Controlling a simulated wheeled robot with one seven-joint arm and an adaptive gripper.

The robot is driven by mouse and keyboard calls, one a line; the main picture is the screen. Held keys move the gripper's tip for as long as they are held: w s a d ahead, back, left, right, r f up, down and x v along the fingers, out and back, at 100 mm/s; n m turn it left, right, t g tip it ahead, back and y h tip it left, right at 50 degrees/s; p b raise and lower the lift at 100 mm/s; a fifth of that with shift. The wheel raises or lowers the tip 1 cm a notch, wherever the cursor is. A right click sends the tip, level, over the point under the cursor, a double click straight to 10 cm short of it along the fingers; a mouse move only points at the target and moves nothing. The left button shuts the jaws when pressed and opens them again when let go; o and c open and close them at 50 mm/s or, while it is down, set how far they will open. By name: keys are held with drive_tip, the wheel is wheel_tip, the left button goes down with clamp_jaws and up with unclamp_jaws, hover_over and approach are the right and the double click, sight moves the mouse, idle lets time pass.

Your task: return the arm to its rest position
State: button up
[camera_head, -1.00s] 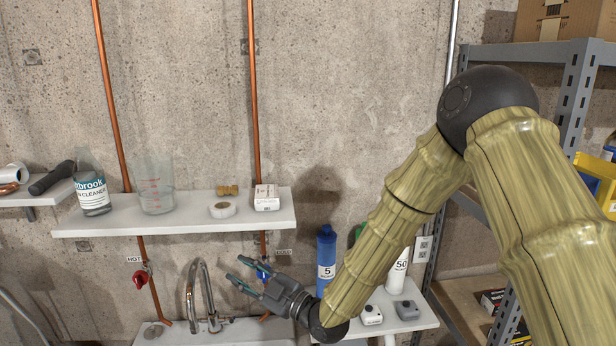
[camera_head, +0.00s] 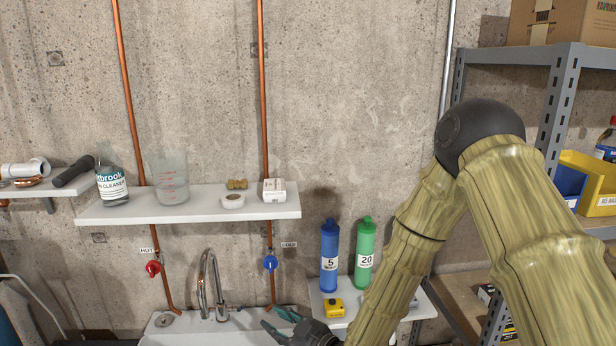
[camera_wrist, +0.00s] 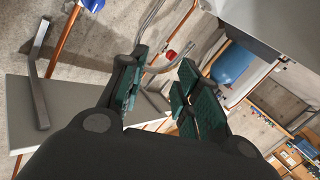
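My arm comes in from the right in the head view and bends down toward the sink. My gripper (camera_head: 276,326) is low in the picture, at the front of the sink's right side, partly cut off by the bottom edge. In the wrist view the two green-padded fingers of my gripper (camera_wrist: 164,92) stand apart with nothing held between them. The faucet and the red valve handle (camera_wrist: 171,54) show beyond the fingers, clear of them.
A wall shelf (camera_head: 120,212) holds a cleaner bottle (camera_head: 111,183), a beaker (camera_head: 171,182) and small items. A blue bottle (camera_head: 329,258), a green bottle (camera_head: 365,250) and a yellow box (camera_head: 334,307) stand beside my forearm. The faucet (camera_head: 207,285) is left of my gripper. A metal rack (camera_head: 560,100) stands right.

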drive_tip(key=s+d+f+m+g+h, duration=0.1)
drive_tip(key=s+d+f+m+h, duration=0.1)
drive_tip(key=s+d+f, duration=0.4)
drive_tip(key=s+d+f+m+g+h, duration=0.2)
drive_tip(key=s+d+f+m+h, duration=0.15)
drive_tip(key=f, duration=0.45)
drive_tip(key=s+d+f+m+g+h, duration=0.1)
drive_tip(key=s+d+f+m, duration=0.1)
drive_tip(key=s+d+f, duration=0.4)
drive_tip(key=s+d+f+m+g+h, duration=0.2)
drive_tip(key=s+d+f, duration=0.25)
drive_tip(key=s, duration=0.35)
drive_tip(key=s+d+f+m+g+h, duration=0.25)
drive_tip(key=s+d, duration=0.25)
drive_tip(key=s, duration=0.3)
drive_tip(key=s+d+f+m+g+h, duration=0.1)
drive_tip(key=s+d+f+m+g, duration=0.15)
drive_tip(key=s+d+f, duration=0.4)
wheel_tip(320, 180, down, 25)
drive_tip(key=a+b, duration=0.1)
drive_tip(key=b, duration=2.6)
drive_tip(key=shift+s+a+r+t, duration=0.15)
drive_tip(key=shift+s+a+t, duration=0.15)
drive_tip(key=shift+s, duration=0.1)
drive_tip(key=shift+s+a, duration=0.1)
